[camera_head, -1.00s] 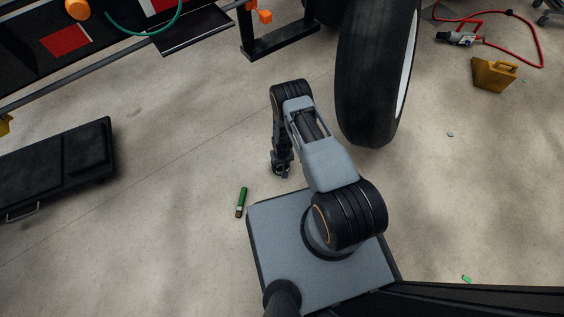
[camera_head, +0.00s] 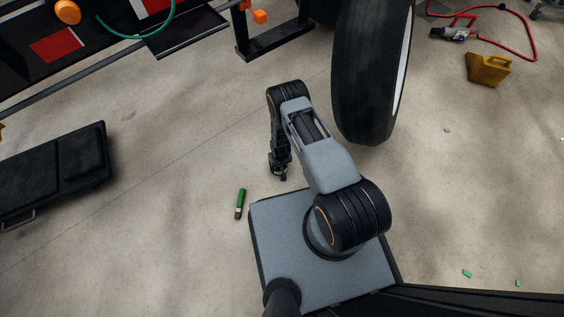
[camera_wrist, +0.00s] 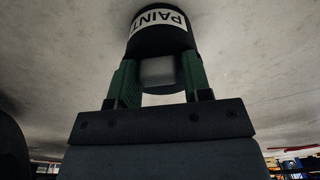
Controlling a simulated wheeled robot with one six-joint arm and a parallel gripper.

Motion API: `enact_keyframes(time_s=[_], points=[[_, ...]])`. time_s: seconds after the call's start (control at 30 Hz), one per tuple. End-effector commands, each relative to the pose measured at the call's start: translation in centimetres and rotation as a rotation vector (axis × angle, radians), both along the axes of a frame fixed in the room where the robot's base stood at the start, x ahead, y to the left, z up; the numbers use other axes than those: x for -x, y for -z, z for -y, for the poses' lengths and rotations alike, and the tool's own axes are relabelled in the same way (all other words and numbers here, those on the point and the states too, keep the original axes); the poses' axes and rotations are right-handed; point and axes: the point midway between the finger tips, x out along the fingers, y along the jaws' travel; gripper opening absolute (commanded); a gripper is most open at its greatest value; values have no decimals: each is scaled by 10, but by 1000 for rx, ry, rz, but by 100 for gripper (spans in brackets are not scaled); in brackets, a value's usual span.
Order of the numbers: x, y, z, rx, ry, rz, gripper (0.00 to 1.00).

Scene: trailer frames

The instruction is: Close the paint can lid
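A dark paint can (camera_wrist: 161,44) with a white label reading PAINT upside down is at the top centre of the wrist view. My gripper (camera_wrist: 158,78) has its two green fingers apart, one on each side of the can's near part, with a pale grey patch between them. I cannot tell whether the fingers press on the can. In the head view my gripper (camera_head: 279,172) hangs low over the floor, in front of my base. The can cannot be made out there, and no separate lid is recognisable.
A large black tyre (camera_head: 366,85) stands right of my arm. A black case (camera_head: 50,172) lies at the left, and a green stick-like item (camera_head: 240,203) lies near my base. A yellow wedge (camera_head: 488,70) and red cable (camera_head: 528,35) are far right. Open floor lies left of my arm.

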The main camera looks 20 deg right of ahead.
Motion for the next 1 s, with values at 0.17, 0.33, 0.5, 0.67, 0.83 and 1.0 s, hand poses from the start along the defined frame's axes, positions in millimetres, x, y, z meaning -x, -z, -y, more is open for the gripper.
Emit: enact_keyframes(time_s=[0.17,0.33,0.5,0.67,0.83,1.0], points=[[0,0,1,0,3,0,62],[0,0,2,0,4,0,64],[-1,-7,2,0,4,1,64],[0,-34,2,1,4,2,64],[3,-70,2,1,3,2,64],[5,-101,2,1,4,2,64]])
